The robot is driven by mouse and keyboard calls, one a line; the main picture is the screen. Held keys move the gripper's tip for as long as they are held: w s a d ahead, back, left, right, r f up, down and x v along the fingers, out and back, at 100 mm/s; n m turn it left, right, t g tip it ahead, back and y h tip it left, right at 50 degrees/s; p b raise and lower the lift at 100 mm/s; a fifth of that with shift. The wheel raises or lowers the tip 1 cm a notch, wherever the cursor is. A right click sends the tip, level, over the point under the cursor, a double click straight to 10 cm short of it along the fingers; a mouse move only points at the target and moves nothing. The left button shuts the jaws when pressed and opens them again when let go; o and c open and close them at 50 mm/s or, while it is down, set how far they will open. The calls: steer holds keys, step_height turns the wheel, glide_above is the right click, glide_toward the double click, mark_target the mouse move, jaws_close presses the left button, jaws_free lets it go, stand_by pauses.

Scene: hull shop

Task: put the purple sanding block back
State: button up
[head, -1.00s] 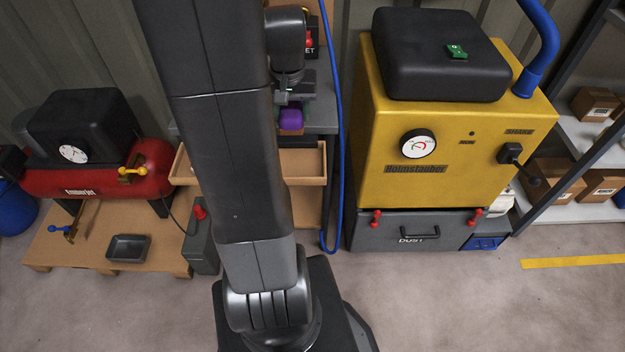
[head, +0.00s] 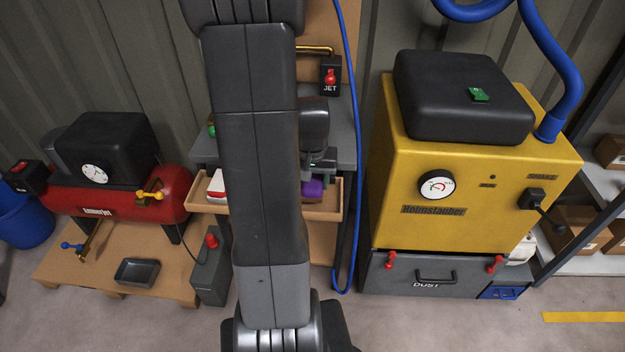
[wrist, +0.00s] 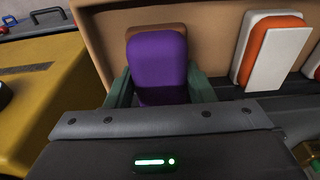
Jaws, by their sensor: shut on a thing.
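The purple sanding block (head: 312,189) shows in the head view just below my gripper (head: 318,162), at the right part of a shallow wooden tray (head: 328,214). In the wrist view the purple block (wrist: 158,58) stands between the two dark green fingers of my gripper (wrist: 160,90), which are shut on it. A tan tray wall (wrist: 205,30) is close behind it. I cannot tell whether the block touches the tray floor. My arm hides the middle of the tray in the head view.
An orange-and-white block (wrist: 272,50) stands to the right in the wrist view. The grey bench (head: 343,140) is behind the tray. A blue hose (head: 357,200) hangs right of it, beside the yellow dust extractor (head: 450,185). A red compressor (head: 120,195) is at left.

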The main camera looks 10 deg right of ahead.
mark_target(312, 182)
steer(key=shift+f, duration=0.1)
steer(key=shift+f+b, duration=0.5)
steer(key=shift+b, duration=0.05)
steer(key=o, duration=1.1)
steer(key=shift+r+p, duration=0.4)
steer(key=shift+r, duration=0.05)
steer(key=r, duration=0.4)
steer(key=s+r+p, duration=0.1)
steer(key=r, duration=0.3)
steer(key=r+p, duration=0.1)
steer(key=r, duration=0.3)
steer(key=shift+s+a+r, duration=0.15)
steer(key=shift+s+a, duration=0.05)
